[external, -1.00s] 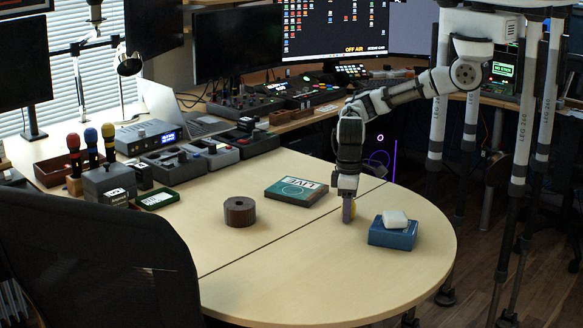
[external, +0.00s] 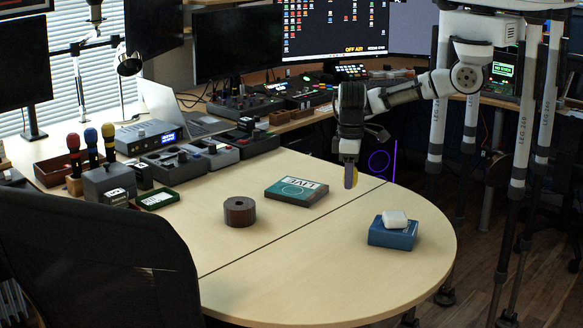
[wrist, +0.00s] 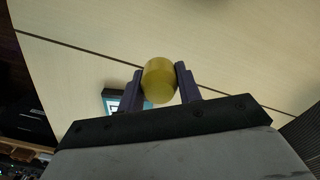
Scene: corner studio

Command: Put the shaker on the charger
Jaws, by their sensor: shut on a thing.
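My gripper (external: 349,177) is shut on a small yellow cylinder, the likely shaker (external: 355,175), and holds it above the table. In the wrist view the yellow shaker (wrist: 159,80) sits between the two fingers of my gripper (wrist: 160,72). In the external view a finger hides much of it. No thing is clearly marked as the charger. A white rounded block (external: 395,219) rests on a blue box (external: 393,236) at the table's right, to the right of and nearer the camera than my gripper; I cannot tell whether either is the charger.
A green LIVE box (external: 296,191) lies left of my gripper, with a brown ring-shaped piece (external: 239,211) farther left. Mixers, microphones and a laptop (external: 175,112) crowd the back left. The front of the wooden table (external: 330,285) is clear.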

